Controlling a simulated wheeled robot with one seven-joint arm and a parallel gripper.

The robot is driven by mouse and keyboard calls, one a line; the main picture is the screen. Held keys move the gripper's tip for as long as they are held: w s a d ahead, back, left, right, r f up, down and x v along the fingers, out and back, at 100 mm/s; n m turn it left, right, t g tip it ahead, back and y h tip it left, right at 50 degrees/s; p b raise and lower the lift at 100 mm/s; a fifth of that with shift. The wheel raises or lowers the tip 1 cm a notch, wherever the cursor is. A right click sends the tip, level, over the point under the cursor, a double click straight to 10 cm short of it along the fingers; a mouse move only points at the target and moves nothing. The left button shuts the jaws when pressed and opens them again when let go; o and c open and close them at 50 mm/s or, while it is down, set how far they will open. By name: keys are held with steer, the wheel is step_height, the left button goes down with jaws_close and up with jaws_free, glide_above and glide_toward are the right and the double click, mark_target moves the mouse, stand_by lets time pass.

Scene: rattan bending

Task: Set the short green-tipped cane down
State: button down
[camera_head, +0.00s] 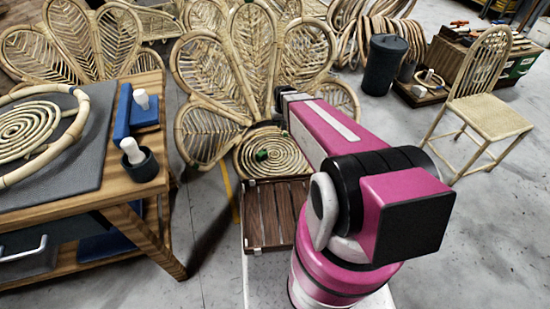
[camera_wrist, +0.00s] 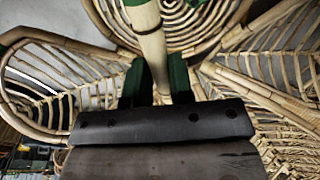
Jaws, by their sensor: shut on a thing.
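In the wrist view, a short pale cane (camera_wrist: 154,50) runs between the dark, green-sided fingers of my gripper (camera_wrist: 157,78). A green band shows at its upper end, at the picture's top edge. My gripper is shut on this cane. A round spiral rattan panel (camera_wrist: 192,18) and leaf-shaped rattan frames lie behind it. In the head view my pink arm hides most of the gripper and cane. A small green spot shows against the spiral panel (camera_head: 285,165); I cannot tell whether it is the cane's tip.
A slatted wooden tray (camera_head: 257,228) lies below the spiral panel. At left, a workbench (camera_head: 60,207) holds a rattan ring with a coil and blue blocks. A dark bin (camera_head: 384,65) and a rattan chair (camera_head: 488,116) stand at right.

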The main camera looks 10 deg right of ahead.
steer(key=s+a+f, duration=0.2)
steer(key=s+f, duration=0.1)
steer(key=f, duration=1.3)
glide_above(287, 154)
step_height(287, 154, down, 8)
steer(key=shift+s+r, duration=0.1)
steer(key=shift+r, duration=0.1)
steer(key=shift+f, duration=2)
steer(key=shift+f, duration=0.1)
steer(key=c, duration=1)
jaws_free()
